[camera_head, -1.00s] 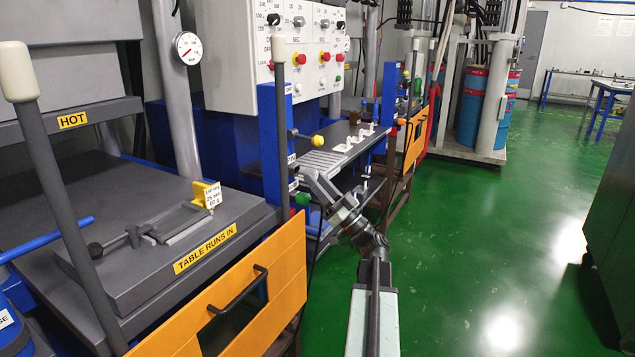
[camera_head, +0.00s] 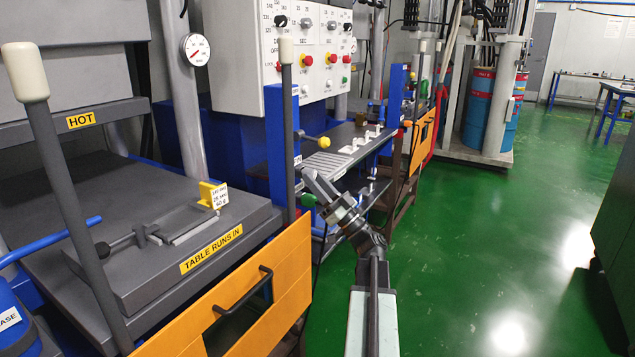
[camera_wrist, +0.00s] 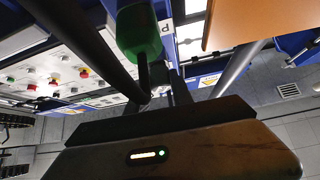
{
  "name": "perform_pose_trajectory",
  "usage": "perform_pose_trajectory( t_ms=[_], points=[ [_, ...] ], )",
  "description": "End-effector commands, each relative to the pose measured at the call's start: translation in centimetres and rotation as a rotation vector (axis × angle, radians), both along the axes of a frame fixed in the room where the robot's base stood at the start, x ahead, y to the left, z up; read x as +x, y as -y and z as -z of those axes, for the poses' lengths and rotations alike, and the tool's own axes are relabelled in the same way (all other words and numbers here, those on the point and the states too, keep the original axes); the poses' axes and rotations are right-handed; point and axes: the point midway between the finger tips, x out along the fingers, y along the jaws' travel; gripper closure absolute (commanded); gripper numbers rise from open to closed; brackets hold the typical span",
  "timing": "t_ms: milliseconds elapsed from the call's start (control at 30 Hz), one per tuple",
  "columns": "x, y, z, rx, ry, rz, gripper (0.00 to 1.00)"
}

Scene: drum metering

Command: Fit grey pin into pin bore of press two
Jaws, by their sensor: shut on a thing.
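My gripper (camera_head: 310,178) is in the aisle in front of the blue-framed press (camera_head: 274,150), its jaws at the near end of that press's low table. In the wrist view my gripper (camera_wrist: 162,92) is shut on a thin dark grey stem (camera_wrist: 144,74), which I take for the grey pin. A green knob (camera_wrist: 137,32) shows at the top of this stem. The head view shows the green knob (camera_head: 309,200) just below the jaws. I cannot tell whether the knob belongs to the pin. I cannot make out a pin bore or which press is numbered two.
The near press table (camera_head: 180,285) bears a grey fixture and yellow tag. An orange guard (camera_head: 285,268) fronts it. A grey post (camera_head: 288,120) stands left of my gripper. A yellow knob (camera_head: 324,142) sticks out behind. The green floor (camera_head: 470,250) to the right is clear.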

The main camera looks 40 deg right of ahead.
Motion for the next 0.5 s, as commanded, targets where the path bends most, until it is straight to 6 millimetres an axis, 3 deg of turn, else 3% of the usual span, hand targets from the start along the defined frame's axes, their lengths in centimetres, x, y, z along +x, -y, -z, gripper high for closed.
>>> perform_pose_trajectory(
  t_ms=[267, 300, 333, 367, 500],
  points=[
    [0.67, -0.18, 0.00, 0.000, 0.000, 0.000, 1.00],
    [0.64, -0.17, 0.00, 0.000, 0.000, 0.000, 0.62],
    [0.64, -0.17, 0.00, 0.000, 0.000, 0.000, 0.53],
    [0.64, -0.17, 0.00, 0.000, 0.000, 0.000, 0.47],
    [0.63, -0.17, 0.00, 0.000, 0.000, 0.000, 0.47]
  ],
)
